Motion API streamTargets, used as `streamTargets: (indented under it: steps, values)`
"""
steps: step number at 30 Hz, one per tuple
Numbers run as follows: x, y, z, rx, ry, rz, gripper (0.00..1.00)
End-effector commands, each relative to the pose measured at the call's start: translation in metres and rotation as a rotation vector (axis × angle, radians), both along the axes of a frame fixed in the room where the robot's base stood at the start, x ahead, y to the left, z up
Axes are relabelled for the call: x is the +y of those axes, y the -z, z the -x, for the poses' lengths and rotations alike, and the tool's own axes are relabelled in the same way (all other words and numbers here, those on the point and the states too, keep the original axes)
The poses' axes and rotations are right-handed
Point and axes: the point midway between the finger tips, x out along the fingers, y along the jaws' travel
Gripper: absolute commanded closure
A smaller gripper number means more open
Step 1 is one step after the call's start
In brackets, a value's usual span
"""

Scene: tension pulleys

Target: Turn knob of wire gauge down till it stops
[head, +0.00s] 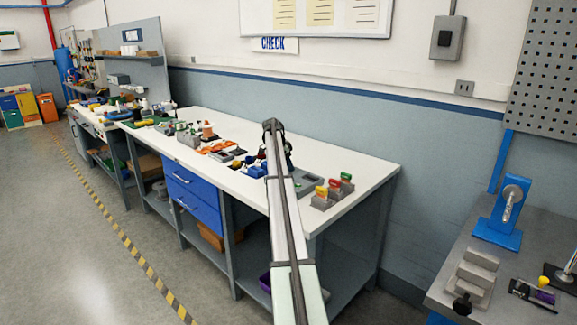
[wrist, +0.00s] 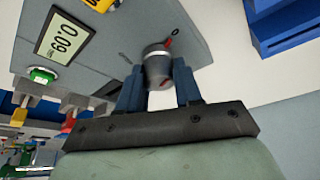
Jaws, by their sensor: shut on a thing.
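The wire gauge (wrist: 112,38) is a grey box in the wrist view, seen tilted and cut off by the top edge. Its display (wrist: 62,38) seems to read 0.09, and a green button (wrist: 42,75) sits near it. The grey knob (wrist: 158,70), with a light ring, stands out from the gauge face. A red mark (wrist: 169,41) lies beside the knob. My gripper (wrist: 159,86) is shut on the knob, one dark finger on each side.
The white bench (head: 365,160) carries many small items. Grey blocks with coloured handles (head: 334,190) stand right of my arm, and orange parts (head: 216,147) lie to its left. In the wrist view a blue object (wrist: 290,25) is at top right.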

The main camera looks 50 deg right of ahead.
Motion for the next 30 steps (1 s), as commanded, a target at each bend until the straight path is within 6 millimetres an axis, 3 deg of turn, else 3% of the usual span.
streamTargets:
  steps: [12, 29, 30]
  values:
    - [0.0003, 0.0003, -0.0006, 0.0, 0.186, -0.002, 0.96]
    - [0.0001, 0.0003, 0.0002, -0.001, 0.212, -0.001, 0.96]
    - [0.0001, 0.0003, 0.0002, -0.001, 0.212, -0.001, 0.62]
